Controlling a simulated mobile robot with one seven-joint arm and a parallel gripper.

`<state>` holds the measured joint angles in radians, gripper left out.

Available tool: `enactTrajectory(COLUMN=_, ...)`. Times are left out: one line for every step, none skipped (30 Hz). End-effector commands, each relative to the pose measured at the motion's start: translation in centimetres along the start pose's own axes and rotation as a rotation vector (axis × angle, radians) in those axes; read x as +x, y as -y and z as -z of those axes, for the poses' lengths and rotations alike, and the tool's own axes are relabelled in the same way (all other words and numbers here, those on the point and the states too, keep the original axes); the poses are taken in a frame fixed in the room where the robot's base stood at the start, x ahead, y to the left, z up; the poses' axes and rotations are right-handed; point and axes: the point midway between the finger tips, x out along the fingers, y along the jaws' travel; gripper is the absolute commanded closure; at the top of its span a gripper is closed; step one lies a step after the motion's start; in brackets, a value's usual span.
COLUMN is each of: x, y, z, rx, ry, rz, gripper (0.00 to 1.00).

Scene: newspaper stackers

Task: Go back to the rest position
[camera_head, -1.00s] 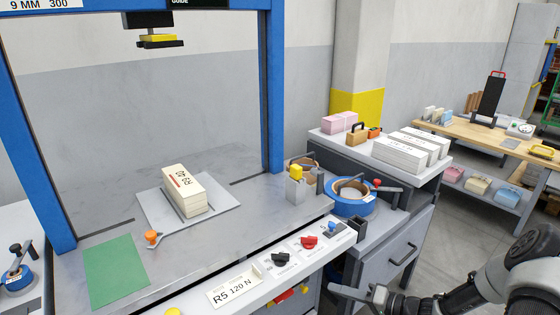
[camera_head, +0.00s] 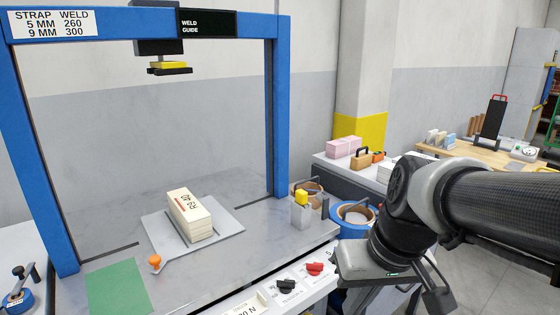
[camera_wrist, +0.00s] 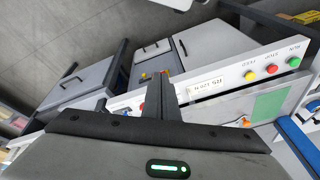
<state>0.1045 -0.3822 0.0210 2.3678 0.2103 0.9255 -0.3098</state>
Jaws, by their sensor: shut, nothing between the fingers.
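My gripper shows in the wrist view (camera_wrist: 163,95), its fingers together with nothing between them. In the head view my arm reaches in from the right, and the hand is at the lower right, over the cabinet beside the strapping bench. The fingertips are hard to make out there. The hand is apart from the bundle of papers (camera_head: 190,216), which lies on a grey plate (camera_head: 223,236) under the blue frame (camera_head: 282,120).
The bench front carries a control panel (camera_wrist: 222,80) with knobs and buttons. A green mat (camera_head: 117,287) lies at the bench's left. Blue tape rolls (camera_head: 352,216) and a grey holder (camera_head: 302,214) stand near my arm. Pink bundles (camera_head: 344,146) sit behind. Floor is open at right.

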Motion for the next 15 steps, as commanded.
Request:
enactTrajectory(x=-1.0, y=0.1, z=-0.6, rx=0.005, ry=-0.036, rz=-0.027, gripper=1.0)
enactTrajectory(x=-1.5, y=0.0, z=-0.9, rx=0.011, ry=-0.054, rz=-0.041, gripper=1.0)
enactTrajectory(x=-2.0, y=0.0, z=-1.3, rx=0.021, ry=-0.076, rz=-0.059, gripper=1.0)
enactTrajectory(x=-2.4, y=-0.1, z=-1.5, rx=0.026, ry=-0.093, rz=-0.071, gripper=1.0)
enactTrajectory(x=-2.8, y=-0.1, z=-1.8, rx=0.032, ry=-0.109, rz=-0.082, gripper=1.0)
enactTrajectory(x=-3.2, y=-0.2, z=-2.1, rx=0.04, ry=-0.13, rz=-0.096, gripper=1.0)
enactTrajectory(x=-3.5, y=-0.2, z=-2.3, rx=0.047, ry=-0.147, rz=-0.105, gripper=1.0)
enactTrajectory(x=-3.8, y=-0.3, z=-2.5, rx=0.052, ry=-0.163, rz=-0.115, gripper=1.0)
enactTrajectory(x=-4.2, y=-0.4, z=-2.9, rx=0.06, ry=-0.183, rz=-0.125, gripper=1.0)
enactTrajectory(x=-4.5, y=-0.4, z=-3.1, rx=0.066, ry=-0.2, rz=-0.133, gripper=1.0)
enactTrajectory(x=-4.8, y=-0.5, z=-3.3, rx=0.072, ry=-0.217, rz=-0.141, gripper=1.0)
enactTrajectory(x=-5.1, y=-0.6, z=-3.6, rx=0.08, ry=-0.238, rz=-0.151, gripper=1.0)
enactTrajectory(x=-6.2, y=-0.5, z=-3.3, rx=0.084, ry=-0.24, rz=-0.153, gripper=1.0)
enactTrajectory(x=-7.3, y=-0.4, z=-3.0, rx=0.085, ry=-0.235, rz=-0.152, gripper=1.0)
enactTrajectory(x=-8.1, y=-0.3, z=-2.7, rx=0.085, ry=-0.233, rz=-0.152, gripper=1.0)
